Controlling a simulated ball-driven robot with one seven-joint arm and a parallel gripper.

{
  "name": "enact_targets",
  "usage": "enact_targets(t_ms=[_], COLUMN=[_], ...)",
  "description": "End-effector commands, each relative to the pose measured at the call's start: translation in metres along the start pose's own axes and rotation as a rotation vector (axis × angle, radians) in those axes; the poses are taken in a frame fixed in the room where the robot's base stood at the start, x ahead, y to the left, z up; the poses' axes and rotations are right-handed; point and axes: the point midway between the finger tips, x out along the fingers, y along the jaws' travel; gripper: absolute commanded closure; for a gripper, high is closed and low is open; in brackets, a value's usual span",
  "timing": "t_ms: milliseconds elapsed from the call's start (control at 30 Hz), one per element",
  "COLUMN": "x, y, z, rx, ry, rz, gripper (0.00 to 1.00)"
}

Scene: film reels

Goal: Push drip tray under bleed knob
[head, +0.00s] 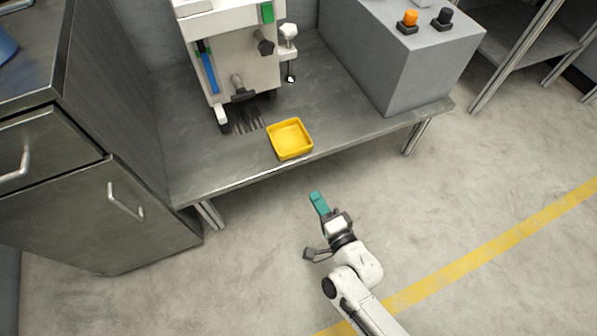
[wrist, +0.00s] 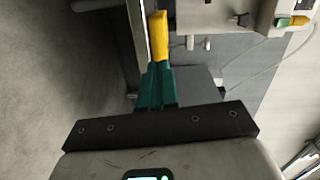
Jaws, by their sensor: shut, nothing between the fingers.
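The yellow square drip tray (head: 291,155) sits empty and upright at the front edge of the metal bench. It also shows in the wrist view (wrist: 158,30), just past my fingertips. My gripper (head: 319,202) has teal fingers and is shut and empty. It is in front of the bench, below and slightly right of the tray in the head view, apart from it. In the wrist view the fingers (wrist: 157,85) point toward the tray. A white knob (head: 289,30) sticks out at the machine's right side. Black knobs are on its front; I cannot tell which is the bleed knob.
The white machine (head: 232,60) stands behind the tray, with dark slots (head: 248,118) in the bench before it. A grey box (head: 405,60) with an orange and a black knob is at right. A grey cabinet (head: 85,190) is at left. The bench between tray and box is clear.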

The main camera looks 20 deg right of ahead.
Motion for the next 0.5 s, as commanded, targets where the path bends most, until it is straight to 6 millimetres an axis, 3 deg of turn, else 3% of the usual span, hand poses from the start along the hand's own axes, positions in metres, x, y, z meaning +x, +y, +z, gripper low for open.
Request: enact_targets(t_ms=[33,267,500], x=[0.001,0.002,0.035], y=[0.015,0.020,0.017], z=[-0.001,-0.006,-0.009], rx=[0.031,0.094,0.092], ry=[0.020,0.064,0.066], rz=[-0.024,-0.078,-0.081], gripper=[1.00,1.00,1.00])
